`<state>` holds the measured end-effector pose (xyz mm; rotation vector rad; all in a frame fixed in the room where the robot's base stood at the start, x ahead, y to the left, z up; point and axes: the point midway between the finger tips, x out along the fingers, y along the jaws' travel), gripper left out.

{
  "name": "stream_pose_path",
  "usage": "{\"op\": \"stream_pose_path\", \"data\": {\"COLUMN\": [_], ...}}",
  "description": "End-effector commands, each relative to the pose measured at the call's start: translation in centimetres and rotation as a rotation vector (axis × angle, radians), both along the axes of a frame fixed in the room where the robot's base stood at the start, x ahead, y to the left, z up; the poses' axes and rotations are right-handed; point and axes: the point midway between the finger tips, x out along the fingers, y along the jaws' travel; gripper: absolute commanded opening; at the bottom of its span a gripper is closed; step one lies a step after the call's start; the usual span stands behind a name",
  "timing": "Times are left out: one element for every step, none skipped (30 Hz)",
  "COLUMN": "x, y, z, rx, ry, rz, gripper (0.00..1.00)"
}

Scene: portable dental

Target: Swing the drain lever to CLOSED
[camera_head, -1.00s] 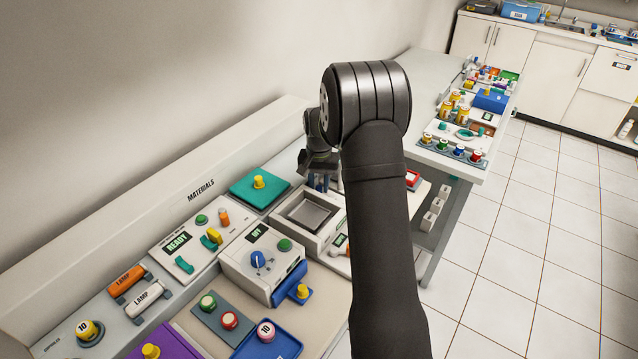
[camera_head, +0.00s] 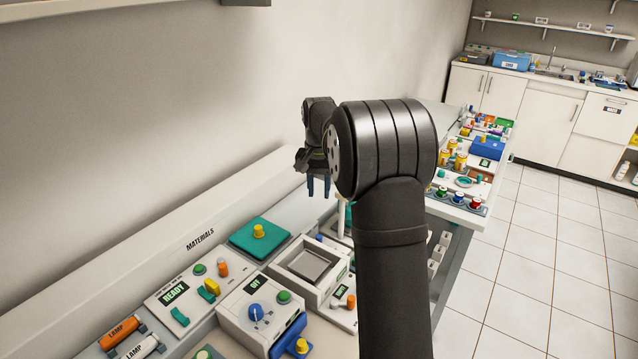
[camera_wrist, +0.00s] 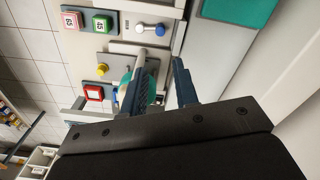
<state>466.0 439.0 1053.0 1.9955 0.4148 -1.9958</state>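My gripper (camera_head: 318,196) hangs above the back of the bench, beyond the grey tray, with its two blue fingers pointing down. It also shows in the wrist view (camera_wrist: 164,60), where the fingers are apart with nothing held between them. In the wrist view a small lever with a white end and a blue knob (camera_wrist: 161,29) lies beyond the fingertips, on a pale panel; I cannot read a label that marks it as the drain lever. A blue knob (camera_head: 319,238) shows behind the tray in the head view. My arm hides part of the bench there.
A square grey tray (camera_head: 288,262) in a white unit and a teal pad (camera_head: 243,246) with a yellow knob are on the bench. A white box with a blue knob (camera_head: 255,310) stands nearer. The wall rises close behind the bench. A red square button (camera_wrist: 94,92) shows in the wrist view.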

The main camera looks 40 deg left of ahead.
Motion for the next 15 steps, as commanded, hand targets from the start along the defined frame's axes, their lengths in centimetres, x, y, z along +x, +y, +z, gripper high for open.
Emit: {"op": "stream_pose_path", "data": {"x": [0.0, 0.0, 0.0, 0.0, 0.0, 0.0, 0.0, 0.0, 0.0, 0.0, 0.0, 0.0, 0.0, 0.0, 0.0], "y": [0.0, 0.0, 0.0, 0.0, 0.0, 0.0, 0.0, 0.0, 0.0, 0.0, 0.0, 0.0, 0.0, 0.0, 0.0], "z": [0.6, 0.9, 1.2, 1.4, 1.5, 1.6, 1.7, 1.7, 1.7, 1.7, 1.7, 1.7, 1.7, 1.7, 1.7], "rx": [0.002, 0.0, 0.0, 0.0, 0.0, 0.0, 0.0, 0.0, 0.0, 0.0, 0.0, 0.0, 0.0, 0.0, 0.0], "ry": [-0.001, -0.001, -0.001, -0.001, -0.001, 0.0, 0.0, 0.0, 0.0, 0.0, 0.0, 0.0, 0.0, 0.0, 0.0], "rz": [0.0, 0.0, 0.0, 0.0, 0.0, 0.0, 0.0, 0.0, 0.0, 0.0, 0.0, 0.0, 0.0, 0.0, 0.0], "gripper": [0.28, 0.28, 0.28, 0.28, 0.28, 0.28, 0.28, 0.28, 0.28, 0.28, 0.28, 0.28, 0.28, 0.28, 0.2]}}
